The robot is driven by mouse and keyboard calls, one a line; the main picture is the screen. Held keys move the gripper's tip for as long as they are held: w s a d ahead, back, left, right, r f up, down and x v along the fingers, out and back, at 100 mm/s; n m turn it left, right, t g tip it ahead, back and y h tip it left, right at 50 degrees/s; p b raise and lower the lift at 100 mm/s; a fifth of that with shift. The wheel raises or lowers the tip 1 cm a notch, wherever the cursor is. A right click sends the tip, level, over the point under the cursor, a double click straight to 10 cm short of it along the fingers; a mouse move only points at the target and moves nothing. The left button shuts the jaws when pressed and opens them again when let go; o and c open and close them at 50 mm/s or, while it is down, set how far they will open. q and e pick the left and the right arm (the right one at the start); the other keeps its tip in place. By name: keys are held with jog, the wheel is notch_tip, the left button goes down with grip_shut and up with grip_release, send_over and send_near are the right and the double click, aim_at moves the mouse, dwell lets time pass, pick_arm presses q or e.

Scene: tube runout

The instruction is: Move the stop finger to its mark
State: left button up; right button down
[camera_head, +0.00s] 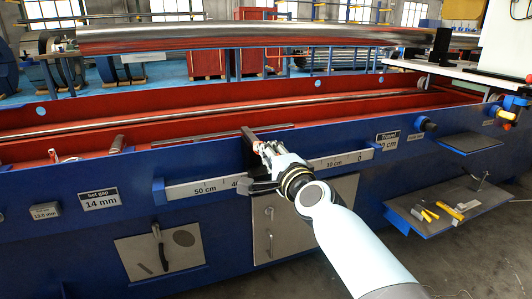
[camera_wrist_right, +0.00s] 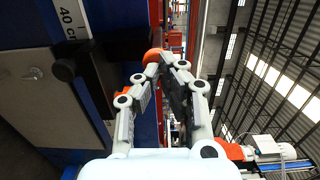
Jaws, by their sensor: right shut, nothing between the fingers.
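The stop finger (camera_head: 250,136) is a dark upright piece at the front rail of the red trough, with a dark block below it by the scale (camera_head: 205,188). In the right wrist view the dark block (camera_wrist_right: 78,68) sits beside the 40 cm label. My right gripper (camera_head: 262,147) is shut and empty, close to the right of the stop finger. In the right wrist view the gripper (camera_wrist_right: 164,58) has its fingertips by an orange-red rounded part (camera_wrist_right: 153,55); contact is unclear. My arm hides the middle of the scale. My left gripper is not in view.
A long shiny tube (camera_head: 260,36) lies above and behind the red trough (camera_head: 90,130). The "Travel" sign (camera_head: 387,139) is partly unreadable, ending in 0 cm; the "Set gap" sign (camera_head: 99,199) reads 14 mm. A shelf with yellow-handled tools (camera_head: 445,208) is at right.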

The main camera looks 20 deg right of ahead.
aim_at(251, 138)
jog(key=shift+w, duration=0.2)
jog(key=w, duration=0.3)
jog(key=shift+w+b, duration=0.1)
jog(key=shift+b, duration=0.2)
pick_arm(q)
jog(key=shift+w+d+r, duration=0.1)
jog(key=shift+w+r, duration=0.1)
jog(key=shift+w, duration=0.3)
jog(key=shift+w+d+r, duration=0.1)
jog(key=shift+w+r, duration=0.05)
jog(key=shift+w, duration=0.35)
pick_arm(e)
jog(key=shift+a+r, duration=0.1)
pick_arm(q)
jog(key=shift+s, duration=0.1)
